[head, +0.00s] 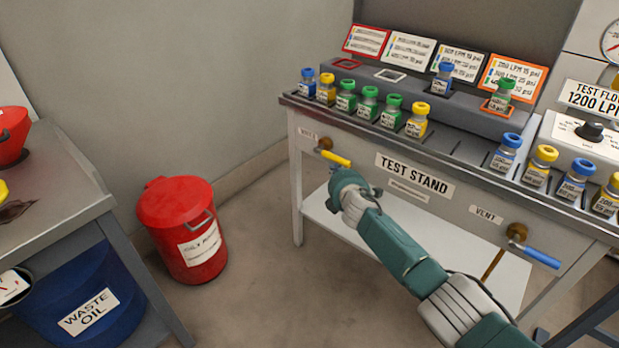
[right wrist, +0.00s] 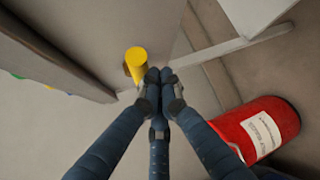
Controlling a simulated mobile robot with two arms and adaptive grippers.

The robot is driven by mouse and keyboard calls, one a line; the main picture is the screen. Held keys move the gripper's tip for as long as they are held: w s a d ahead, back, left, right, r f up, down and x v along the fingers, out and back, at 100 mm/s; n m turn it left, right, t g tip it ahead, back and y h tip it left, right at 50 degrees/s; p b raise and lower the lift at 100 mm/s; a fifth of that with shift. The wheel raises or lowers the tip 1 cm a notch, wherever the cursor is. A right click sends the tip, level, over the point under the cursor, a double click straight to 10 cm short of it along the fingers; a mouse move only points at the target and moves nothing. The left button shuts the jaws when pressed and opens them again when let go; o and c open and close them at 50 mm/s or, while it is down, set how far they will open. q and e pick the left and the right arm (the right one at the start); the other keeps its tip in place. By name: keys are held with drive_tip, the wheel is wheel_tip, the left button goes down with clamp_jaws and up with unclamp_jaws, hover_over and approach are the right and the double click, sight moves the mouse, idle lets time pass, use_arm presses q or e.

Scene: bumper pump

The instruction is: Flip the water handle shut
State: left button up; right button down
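The test stand (head: 300,170) has two valves on its front edge. The left valve has a yellow handle (head: 333,157) sticking out to the right; the right valve has a blue handle (head: 535,256) pointing down to the right. In the right wrist view the fingertips (right wrist: 160,80) are together and empty, close beside the yellow handle (right wrist: 137,65); contact is unclear. My left gripper is not in view.
Several small capped bottles stand along the stand's top edge above the handles. A red lidded can (head: 180,225) stands on the floor to the left. A bench (head: 60,220) with a blue waste oil bin (head: 85,295) is at far left. The floor between is clear.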

drive_tip(key=shift+w+r, duration=0.25)
drive_tip(key=shift+r, duration=0.5)
drive_tip(key=f+v, duration=0.1)
drive_tip(key=v, duration=1.1)
drive_tip(key=shift+s+f, duration=0.15)
drive_tip(key=shift+s, duration=0.1)
